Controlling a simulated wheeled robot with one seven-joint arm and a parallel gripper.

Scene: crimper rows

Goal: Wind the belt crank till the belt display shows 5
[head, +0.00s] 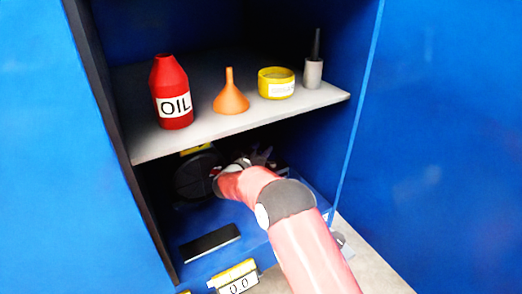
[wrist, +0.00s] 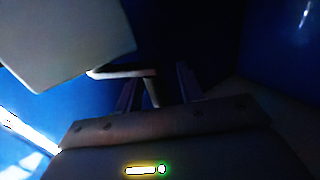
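In the wrist view a pale bent crank (wrist: 120,72) runs across, and its handle peg points down toward my gripper. The two dark fingers of my gripper (wrist: 158,90) stand apart, with the peg between them and a visible gap at the sides. I cannot tell whether either finger touches it. In the head view my gripper (head: 262,158) is under the shelf, small and dark, beside a dark round wheel (head: 196,176); the crank is not clear there. A display (head: 238,286) with a yellow top reads 0.0 at the bottom; its label is unreadable.
A grey shelf (head: 240,122) lies just above my arm. It holds a red OIL bottle (head: 172,92), an orange funnel (head: 231,95), a yellow tin (head: 276,83) and a grey tube (head: 313,72). Blue cabinet walls close both sides. A black panel (head: 210,243) lies front left.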

